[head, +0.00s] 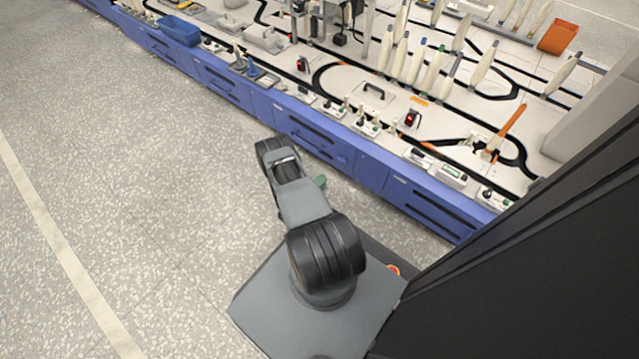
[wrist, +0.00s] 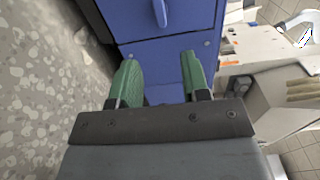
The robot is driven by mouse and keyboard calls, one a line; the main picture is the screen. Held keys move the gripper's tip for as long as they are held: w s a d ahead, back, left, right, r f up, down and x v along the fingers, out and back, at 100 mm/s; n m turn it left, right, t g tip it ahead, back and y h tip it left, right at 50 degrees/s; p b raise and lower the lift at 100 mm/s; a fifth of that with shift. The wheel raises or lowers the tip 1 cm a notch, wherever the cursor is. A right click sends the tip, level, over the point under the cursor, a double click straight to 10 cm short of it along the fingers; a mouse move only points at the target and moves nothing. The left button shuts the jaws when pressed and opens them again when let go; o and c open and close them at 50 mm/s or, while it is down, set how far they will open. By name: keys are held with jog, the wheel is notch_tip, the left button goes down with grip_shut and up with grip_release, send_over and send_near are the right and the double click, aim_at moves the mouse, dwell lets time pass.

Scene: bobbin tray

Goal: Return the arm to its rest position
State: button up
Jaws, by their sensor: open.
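My gripper (wrist: 160,80) shows in the wrist view with two green fingers held apart and nothing between them. It faces the blue front of the bench (wrist: 150,40), which fills the middle of that view. In the head view my arm is folded low over my grey base, beside the bench. Only a small green part of my gripper (head: 320,182) shows there, next to the arm; the rest is hidden behind the arm links.
The long bench with blue drawers (head: 310,135) runs across the head view. Its white top carries black tracks, several upright bobbins (head: 430,72), a blue bin (head: 180,30) and an orange bin (head: 558,37). The speckled floor (head: 110,160) at left is clear.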

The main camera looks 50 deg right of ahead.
jog(key=shift+a, duration=0.55)
jog(key=shift+r, duration=0.1)
